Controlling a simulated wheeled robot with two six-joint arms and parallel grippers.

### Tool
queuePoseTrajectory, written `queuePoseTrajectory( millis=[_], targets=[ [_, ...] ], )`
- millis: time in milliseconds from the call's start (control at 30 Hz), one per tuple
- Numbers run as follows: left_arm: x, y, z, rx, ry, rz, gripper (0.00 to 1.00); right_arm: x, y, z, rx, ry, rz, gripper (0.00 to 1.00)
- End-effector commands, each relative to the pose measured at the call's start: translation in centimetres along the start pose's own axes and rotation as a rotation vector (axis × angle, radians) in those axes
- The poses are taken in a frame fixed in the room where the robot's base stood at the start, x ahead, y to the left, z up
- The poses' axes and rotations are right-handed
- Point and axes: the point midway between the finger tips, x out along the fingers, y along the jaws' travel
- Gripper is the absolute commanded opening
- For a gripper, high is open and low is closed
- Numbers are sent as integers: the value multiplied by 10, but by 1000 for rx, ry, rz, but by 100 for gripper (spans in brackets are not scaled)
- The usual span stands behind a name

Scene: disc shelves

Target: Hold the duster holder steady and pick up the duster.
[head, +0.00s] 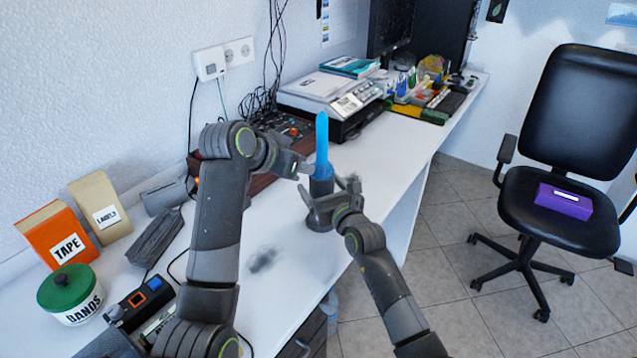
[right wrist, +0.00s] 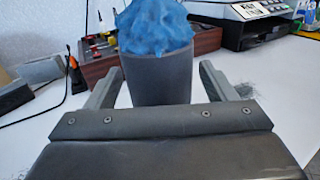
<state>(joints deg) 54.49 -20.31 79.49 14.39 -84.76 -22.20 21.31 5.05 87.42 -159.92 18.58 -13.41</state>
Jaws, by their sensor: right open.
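The blue duster (head: 322,140) stands upright in the dark grey duster holder (head: 321,187) on the white desk. My right gripper (head: 332,196) is open at the holder. In the right wrist view, the open jaws (right wrist: 156,82) have one finger on each side of the grey holder (right wrist: 158,78), with visible gaps. The fluffy blue duster head (right wrist: 155,28) shows above the holder's rim there. My left gripper (head: 303,166) is just left of the duster, near the holder's top. Whether its jaws are open or touch the duster is unclear.
A printer (head: 335,98) and a brown box with tools (head: 285,135) stand behind on the desk (head: 385,160). An orange TAPE box (head: 62,238) and a green-lidded BANDS tin (head: 70,295) are at left. A black chair (head: 560,150) is right of the desk.

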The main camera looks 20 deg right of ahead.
Motion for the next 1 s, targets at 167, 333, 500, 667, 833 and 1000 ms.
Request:
queuePoseTrajectory(
  millis=[167,333,500,667,833,1000],
  targets=[
    [0,0,0,0,0,0,36,16,0,0,0,-1,0,77],
    [0,0,0,0,0,0,36,21,0,0,0,0,0,77],
    [0,0,0,0,0,0,36,21,0,0,0,0,0,77],
    [0,0,0,0,0,0,36,21,0,0,0,0,-1,67],
    [0,0,0,0,0,0,36,21,0,0,0,0,-1,45],
    [0,0,0,0,0,0,36,21,0,0,0,0,-1,28]
  ],
)
